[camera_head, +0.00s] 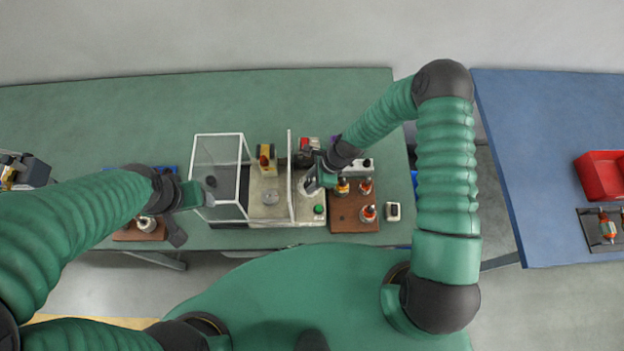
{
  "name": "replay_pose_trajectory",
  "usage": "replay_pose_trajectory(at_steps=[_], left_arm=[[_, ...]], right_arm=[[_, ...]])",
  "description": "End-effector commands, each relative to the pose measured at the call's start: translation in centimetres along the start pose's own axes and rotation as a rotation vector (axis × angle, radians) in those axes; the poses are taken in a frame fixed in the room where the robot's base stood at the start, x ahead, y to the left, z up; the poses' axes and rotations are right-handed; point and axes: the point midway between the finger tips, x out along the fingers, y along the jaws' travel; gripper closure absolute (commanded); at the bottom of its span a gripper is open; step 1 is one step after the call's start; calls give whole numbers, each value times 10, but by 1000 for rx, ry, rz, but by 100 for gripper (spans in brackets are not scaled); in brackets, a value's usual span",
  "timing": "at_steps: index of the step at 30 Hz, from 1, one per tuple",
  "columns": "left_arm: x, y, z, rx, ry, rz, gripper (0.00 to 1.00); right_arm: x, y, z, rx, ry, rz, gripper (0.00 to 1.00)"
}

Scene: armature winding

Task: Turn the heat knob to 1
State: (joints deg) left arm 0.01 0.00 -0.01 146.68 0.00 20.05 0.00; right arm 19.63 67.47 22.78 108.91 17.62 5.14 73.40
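My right gripper (312,183) is over the right part of a cream-coloured winding machine (268,213) in the middle of the green table. Its fingers point down and left, close to a pale plate on the machine. I cannot tell whether they are open or touch anything. A green button (319,209) shows just below the gripper. I cannot pick out the heat knob for certain; a small dark round part (367,163) sits on a white unit right of the gripper. My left gripper (190,196) is beside the clear guard box, its fingers partly hidden and too small to judge.
The white-framed clear guard (217,170) stands left of the machine. A brown board (340,222) with several orange-and-metal armatures lies to the right, beside a small white device (393,211). A blue table (535,150) with a red bin (598,176) stands farther right. The green table's back left is clear.

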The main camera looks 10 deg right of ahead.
Motion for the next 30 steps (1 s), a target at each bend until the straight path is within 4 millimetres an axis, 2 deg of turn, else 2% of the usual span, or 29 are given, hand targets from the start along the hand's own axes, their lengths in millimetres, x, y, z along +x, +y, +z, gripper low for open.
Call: replay_pose_trajectory(at_steps=[1,4,17,30], left_arm=[[0,0,0,0,0,0,35],[0,0,0,0,0,0,35],[4,0,1,0,0,0,35],[23,0,6,0,0,0,35]], right_arm=[[0,-1,0,0,0,-2,87],[-1,-1,0,0,0,-2,100],[0,-3,-2,-47,4,14,100],[1,-9,-3,-351,5,136,100]])
